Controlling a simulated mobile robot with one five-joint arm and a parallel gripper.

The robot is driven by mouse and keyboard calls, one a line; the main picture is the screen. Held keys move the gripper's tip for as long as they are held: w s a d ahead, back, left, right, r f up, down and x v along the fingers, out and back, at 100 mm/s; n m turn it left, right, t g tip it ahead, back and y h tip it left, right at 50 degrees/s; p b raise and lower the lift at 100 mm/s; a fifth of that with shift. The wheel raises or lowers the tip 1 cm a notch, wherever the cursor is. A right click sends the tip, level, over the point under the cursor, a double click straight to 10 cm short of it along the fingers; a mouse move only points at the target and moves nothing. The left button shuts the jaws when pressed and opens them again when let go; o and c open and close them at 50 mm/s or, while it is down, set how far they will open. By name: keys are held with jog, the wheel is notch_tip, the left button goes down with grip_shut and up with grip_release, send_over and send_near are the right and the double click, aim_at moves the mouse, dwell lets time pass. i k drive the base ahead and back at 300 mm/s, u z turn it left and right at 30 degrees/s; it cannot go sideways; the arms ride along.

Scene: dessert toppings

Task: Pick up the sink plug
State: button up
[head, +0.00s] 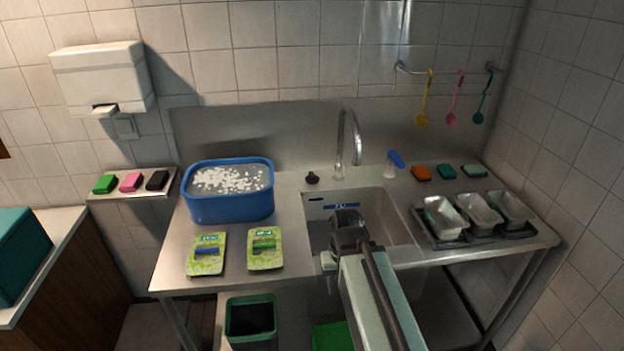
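The sink plug appears to be the small black knob-shaped piece (312,178) on the steel counter, just behind the back left corner of the sink basin (318,213). It is in plain view with nothing on it. My gripper (347,218) is over the front part of the sink, in front of the plug and a little to its right, apart from it. The gripper looks dark and small from behind, and its fingers are too unclear to tell open from shut. My arm hides part of the basin.
A blue tub (229,206) of foamy water stands left of the plug. The tall faucet (355,140) rises to its right. Two green packets (207,262) lie at the front left. Metal tins (446,222) sit on a dark rack at the right. Counter around the plug is clear.

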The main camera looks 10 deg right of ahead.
aim_at(312, 178)
jog(key=u, duration=3.9)
jog(key=k, duration=1.05)
jog(key=z, duration=1.65)
jog(key=i, duration=1)
jog(key=u, duration=0.15)
